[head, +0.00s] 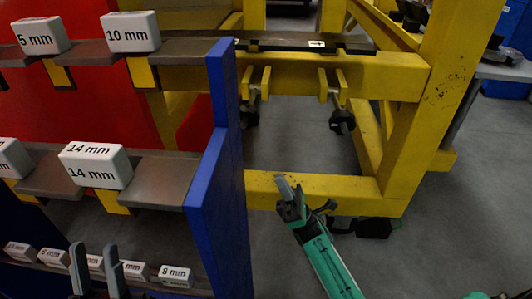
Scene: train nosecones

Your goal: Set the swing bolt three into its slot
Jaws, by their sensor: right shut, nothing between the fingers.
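Two swing bolts with black knobs hang below pairs of yellow lugs on the yellow frame: a left bolt (250,116) and a right bolt (342,121). A white label reading about "4" (316,43) sits on the dark plate above the right one. I cannot tell which bolt is number three. My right gripper (286,186) is shut and empty, in front of the frame's lower yellow beam, below and apart from both bolts. My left gripper (96,268) is open at the lower left, in front of a shelf of small white boxes.
A blue-sided rack (222,190) at the left holds white size-labelled boxes, such as the 14 mm box (96,166) and the 10 mm box (131,32). Its blue panel stands between my grippers. The yellow frame (340,188) has a thick right post. Grey floor (450,220) is clear at the right.

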